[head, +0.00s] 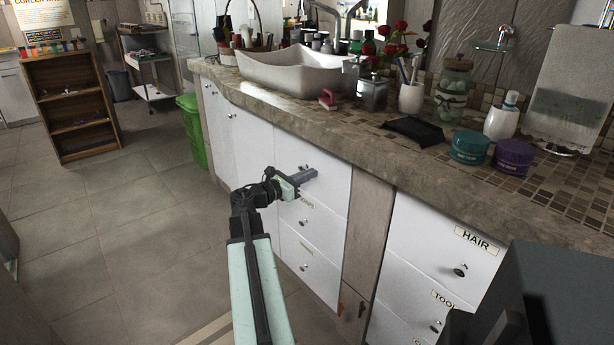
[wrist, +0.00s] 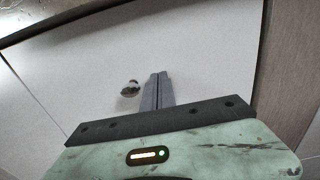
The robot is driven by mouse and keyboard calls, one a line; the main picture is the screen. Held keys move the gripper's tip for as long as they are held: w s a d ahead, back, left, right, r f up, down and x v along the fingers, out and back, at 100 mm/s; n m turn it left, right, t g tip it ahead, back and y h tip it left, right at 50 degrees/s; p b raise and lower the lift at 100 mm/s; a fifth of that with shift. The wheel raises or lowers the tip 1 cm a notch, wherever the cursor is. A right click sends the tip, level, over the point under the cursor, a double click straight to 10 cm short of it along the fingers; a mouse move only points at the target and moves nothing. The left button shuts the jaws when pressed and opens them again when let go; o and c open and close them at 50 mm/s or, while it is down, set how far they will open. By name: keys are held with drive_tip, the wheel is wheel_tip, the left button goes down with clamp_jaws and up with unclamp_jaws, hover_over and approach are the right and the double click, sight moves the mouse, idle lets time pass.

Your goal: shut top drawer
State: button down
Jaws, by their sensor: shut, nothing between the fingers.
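The top drawer (head: 328,192) of the middle white stack lies under the stone counter. Its plain white front fills much of the wrist view (wrist: 205,60). In the head view it looks about level with the fronts around it; I cannot tell whether a small gap is left. Its round metal knob (wrist: 131,88) shows just left of my fingers. My gripper (head: 313,172) is shut and empty, with its fingers (wrist: 157,78) together and pointing at the drawer front beside the knob. I cannot tell whether the tips touch the front. My arm partly hides the drawer's lower left.
Lower drawers (head: 308,248) sit below it. A wooden panel (head: 367,225) separates them from the drawers labelled HAIR (head: 450,240) at right. The counter edge (head: 290,122) overhangs above. A green bin (head: 192,130) stands at the far left end. The tiled floor (head: 130,230) at left is clear.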

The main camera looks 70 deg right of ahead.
drive_tip(key=shift+s+d+r, duration=0.15)
drive_tip(key=shift+s+d, duration=0.1)
drive_tip(key=shift+s, duration=0.2)
drive_tip(key=v, duration=1.5)
drive_tip(key=shift+w+d, duration=0.15)
drive_tip(key=shift+w, duration=0.1)
